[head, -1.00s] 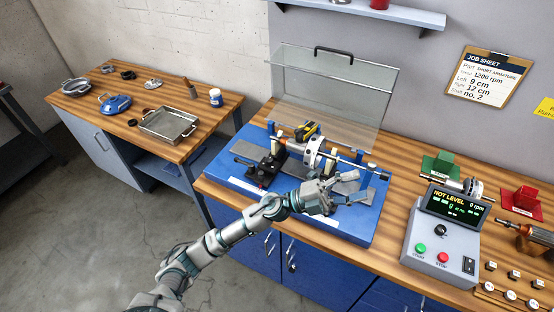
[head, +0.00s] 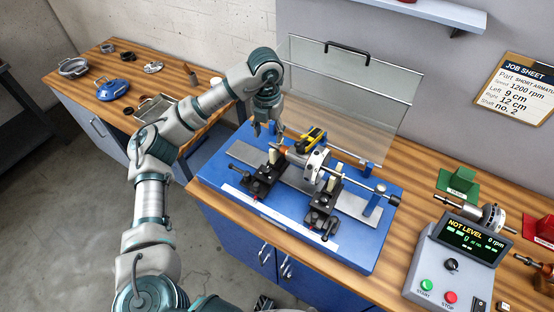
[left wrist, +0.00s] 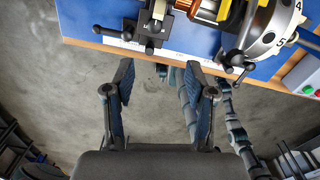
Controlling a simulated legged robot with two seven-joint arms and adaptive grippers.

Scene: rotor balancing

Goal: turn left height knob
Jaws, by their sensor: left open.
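My left gripper (head: 264,128) is open and empty, pointing down near the back left of the blue balancing machine (head: 235,192). In the left wrist view the spread fingers (left wrist: 165,85) show against the floor, short of the machine's edge. The left support (head: 262,174) is a black stand with small dark knobs and levers at its front; it also shows in the left wrist view (left wrist: 150,32). I cannot tell which knob sets the height. The rotor (head: 314,163) lies across the left support and the right support (head: 323,205). My right gripper is not in view.
A clear guard (head: 345,85) stands raised behind the machine. The control box (head: 440,270) to the right reads "NOT LEVEL" and 0 rpm. A metal tray (head: 155,108) lies on the left bench.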

